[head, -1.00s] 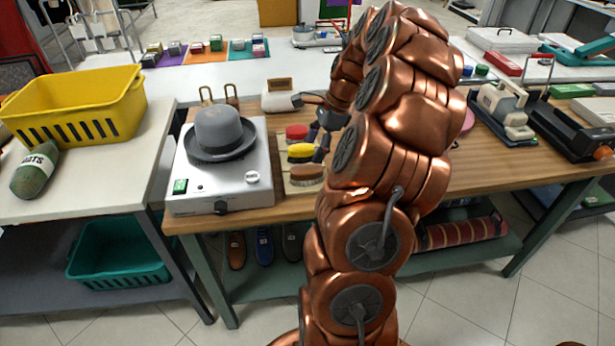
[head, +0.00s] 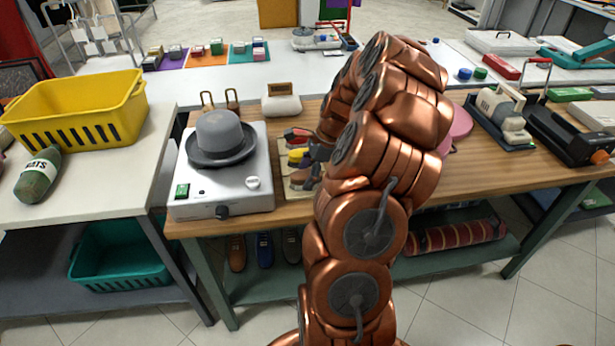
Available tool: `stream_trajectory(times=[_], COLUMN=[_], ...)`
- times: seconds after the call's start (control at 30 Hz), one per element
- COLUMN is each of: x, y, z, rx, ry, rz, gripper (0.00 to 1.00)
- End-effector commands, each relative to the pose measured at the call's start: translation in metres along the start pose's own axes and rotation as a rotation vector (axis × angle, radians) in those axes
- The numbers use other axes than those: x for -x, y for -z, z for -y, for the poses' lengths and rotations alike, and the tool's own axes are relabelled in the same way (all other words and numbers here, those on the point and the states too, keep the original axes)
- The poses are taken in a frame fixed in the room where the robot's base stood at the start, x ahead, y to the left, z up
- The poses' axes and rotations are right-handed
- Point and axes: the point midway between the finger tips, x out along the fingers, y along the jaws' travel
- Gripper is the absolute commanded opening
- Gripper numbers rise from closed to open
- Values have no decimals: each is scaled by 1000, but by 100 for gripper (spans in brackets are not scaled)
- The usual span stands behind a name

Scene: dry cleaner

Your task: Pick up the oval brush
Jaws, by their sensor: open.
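Brushes lie in a row on a pale board (head: 291,192) on the wooden bench. A red-topped one (head: 293,135) is at the back, a yellow one (head: 296,155) in the middle and a brown wooden one (head: 299,178) at the front. All look rounded, and I cannot tell for sure which is the oval brush. My gripper (head: 308,160) is open, low over the right ends of the yellow and brown brushes. It partly hides them. I cannot tell whether it touches any. My copper arm hides the bench just to the right.
A white hotplate unit (head: 240,195) with a grey hat (head: 221,138) stands close left of the brushes. A white device (head: 281,106) is behind them. A sewing-machine-like device (head: 503,115) and a black machine (head: 572,135) stand farther right. A yellow basket (head: 75,115) is at left.

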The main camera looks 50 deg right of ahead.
Motion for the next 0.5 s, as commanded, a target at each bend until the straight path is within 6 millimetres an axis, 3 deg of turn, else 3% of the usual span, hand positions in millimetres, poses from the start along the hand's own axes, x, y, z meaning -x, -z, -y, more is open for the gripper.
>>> stream_trajectory(times=[0.13, 0.5], x=[0, 1], y=[0, 0], z=[0, 1], rx=[0, 0], ry=[1, 2], rz=[0, 0], gripper=[75, 36])
